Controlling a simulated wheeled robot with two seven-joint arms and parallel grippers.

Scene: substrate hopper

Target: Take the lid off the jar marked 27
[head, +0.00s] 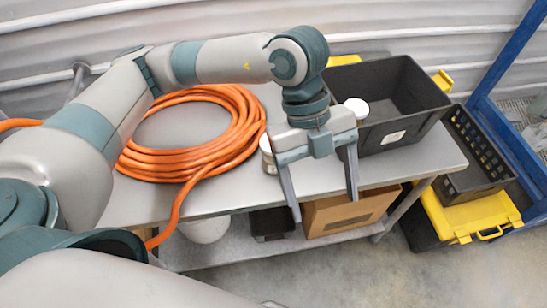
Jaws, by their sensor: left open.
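My left gripper (324,208) is open and empty, with its two fingers apart and pointing down over the front edge of the table. A jar with a white lid (356,106) stands behind the gripper, beside the black bin, and its body is mostly hidden. A second jar (267,150) stands to the left of the gripper's body, next to the orange hose, and is partly hidden by it. I cannot read a number on either jar. My right gripper is not in view.
A coiled orange hose (246,122) covers the left of the grey table (220,196). An open black bin (420,133) stands at the right. A cardboard box (350,212) is on the lower shelf. A black crate (472,140) and a yellow-lidded box (470,214) are right of the table.

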